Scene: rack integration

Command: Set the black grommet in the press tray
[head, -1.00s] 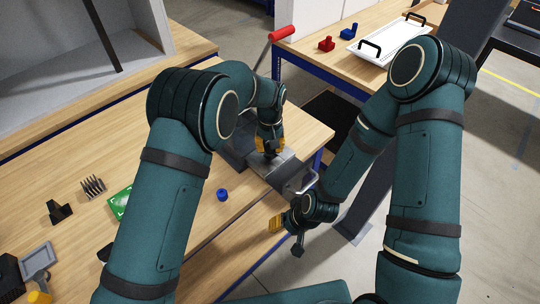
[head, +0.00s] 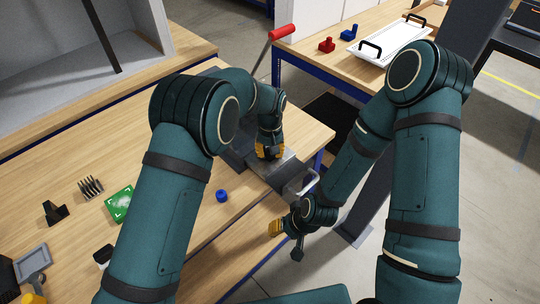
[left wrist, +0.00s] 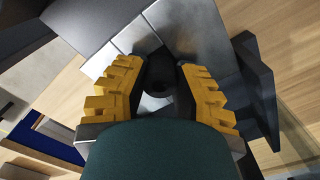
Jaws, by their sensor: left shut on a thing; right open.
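My left gripper (head: 269,153) is shut on the black grommet (left wrist: 160,75), a dark round piece between the yellow fingers in the left wrist view. The gripper points down over the silver press tray (head: 268,172). Its metal plates (left wrist: 125,45) also show beneath the fingers in the left wrist view. In the head view the fingers hide the grommet. I cannot tell whether it touches the tray. My right gripper (head: 276,228) is open and empty, off the table's front edge, lower than the tray.
The press's red lever (head: 282,33) rises behind the tray. A blue cap (head: 222,195), a green board (head: 120,204), a finned heat sink (head: 91,187) and a black bracket (head: 54,212) lie to the left. A white tray (head: 390,42) is on the far table.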

